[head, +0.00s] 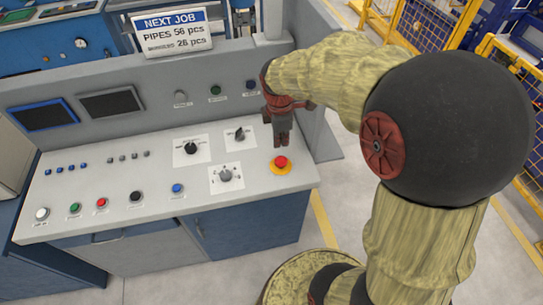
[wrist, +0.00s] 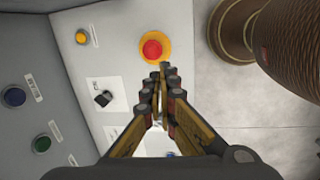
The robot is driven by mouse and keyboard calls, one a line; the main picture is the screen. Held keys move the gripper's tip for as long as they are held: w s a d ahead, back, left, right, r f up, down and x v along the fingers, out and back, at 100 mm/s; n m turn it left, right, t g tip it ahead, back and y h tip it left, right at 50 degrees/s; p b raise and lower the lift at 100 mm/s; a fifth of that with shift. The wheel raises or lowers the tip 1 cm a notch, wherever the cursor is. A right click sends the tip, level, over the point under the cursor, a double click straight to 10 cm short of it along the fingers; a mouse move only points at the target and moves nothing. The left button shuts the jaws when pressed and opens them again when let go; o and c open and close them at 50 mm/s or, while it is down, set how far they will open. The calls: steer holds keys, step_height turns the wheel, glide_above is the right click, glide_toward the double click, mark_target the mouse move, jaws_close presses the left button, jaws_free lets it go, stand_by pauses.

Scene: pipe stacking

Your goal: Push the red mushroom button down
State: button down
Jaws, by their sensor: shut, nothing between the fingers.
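The red mushroom button (head: 281,162) sits on a yellow-orange round base near the right end of the control panel's top. It also shows in the wrist view (wrist: 152,49), up and slightly left of the fingertips. My gripper (head: 283,143) is shut and empty, pointing down. In the head view its fingertips appear just above the button in the picture. In the wrist view the tips (wrist: 167,70) lie close below the button in the picture, and the button's top is uncovered. I cannot tell the exact height gap; no contact shows.
The light grey console top (head: 130,180) carries rotary switches (head: 225,175) left of the button and several coloured buttons along the front. A raised back panel (head: 220,75) with screens stands behind. The console's right edge is close to the button, with open floor beyond.

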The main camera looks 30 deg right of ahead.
mark_target(281, 165)
steer(key=shift+w+n, duration=0.1)
steer(key=shift+n, duration=0.3)
steer(key=shift+f, duration=0.1)
steer(key=f+b, duration=0.1)
steer(key=f, duration=0.3)
steer(key=w+d+f+b, duration=0.1)
steer(key=f, duration=0.4)
steer(key=f+b, duration=0.1)
steer(key=f, duration=0.3)
steer(key=shift+w+d+f, duration=0.3)
